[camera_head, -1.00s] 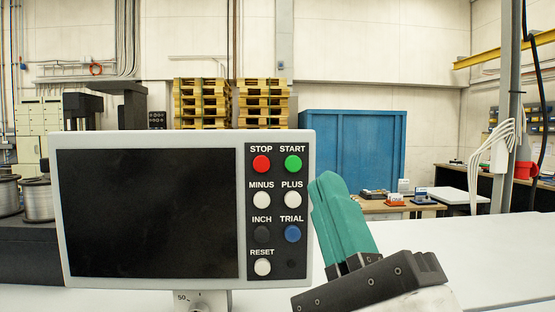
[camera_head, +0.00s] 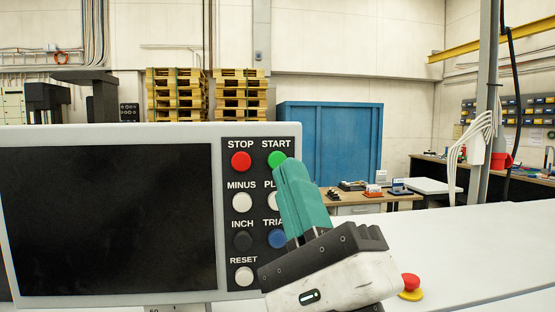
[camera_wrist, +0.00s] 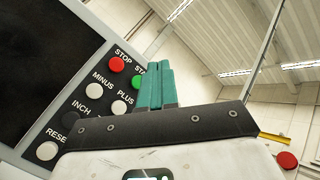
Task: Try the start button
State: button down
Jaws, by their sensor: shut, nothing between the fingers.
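The green START button (camera_head: 278,160) is at the top right of the control panel (camera_head: 262,142), under its white label. It also shows in the wrist view (camera_wrist: 137,82), close to the left of my fingertips. My gripper (camera_head: 291,165) is shut and empty, its teal fingers pointing up in front of the panel's right side. The fingertips overlap the lower right of the START button in the head view; I cannot tell whether they touch it.
The red STOP button (camera_head: 241,161) is just left of START, with white MINUS (camera_head: 242,202) below it. A dark screen (camera_head: 108,220) fills the panel's left. A red emergency knob (camera_head: 410,282) on a yellow base stands right of my gripper.

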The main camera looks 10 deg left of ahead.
jog(key=w+a, duration=0.1)
jog(key=w, duration=0.5)
jog(key=shift+a, duration=0.35)
jog(key=shift+w, duration=0.15)
dwell(1.7)
jog(key=shift+w+a+b, duration=0.1)
jog(key=shift+w+b, duration=0.2)
jog(key=shift+b, duration=0.05)
jog(key=shift+w+a, duration=0.15)
jog(key=shift+w, duration=0.3)
dwell(0.8)
jog(key=shift+s, duration=0.15)
jog(key=shift+s+d, duration=0.3)
jog(key=shift+s, duration=0.45)
